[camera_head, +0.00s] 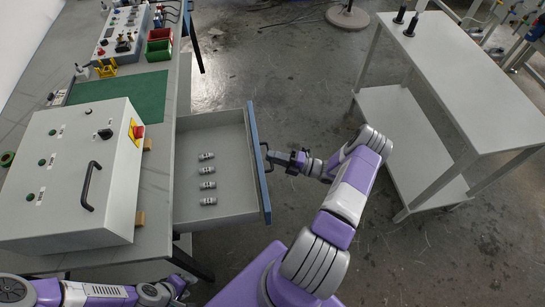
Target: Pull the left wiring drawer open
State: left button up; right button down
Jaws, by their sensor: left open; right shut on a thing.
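The wiring drawer (215,130) stands pulled well out from the workbench, and its inside is in plain view. It is a grey tray with a blue front panel (258,165). Several small grey cylindrical parts (207,185) lie in a row inside it. My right gripper (273,157) is shut on the drawer handle (267,150) on the outer side of the blue front; the jaws partly cover the handle. My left gripper (182,287) is open at the bottom left, below the drawer and apart from it.
A grey control box (65,205) with a black handle and red button stands on the workbench (155,185). A green mat (118,95), red bin (158,50) and green bin (160,35) are farther back. A white shelf table (450,70) stands right; open floor lies between.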

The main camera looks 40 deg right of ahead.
jog(key=c, duration=1.2)
grip_release()
jog(key=shift+o, duration=0.2)
jog(key=v, duration=0.7)
jog(key=shift+s+d, duration=0.2)
jog(key=shift+s, duration=0.05)
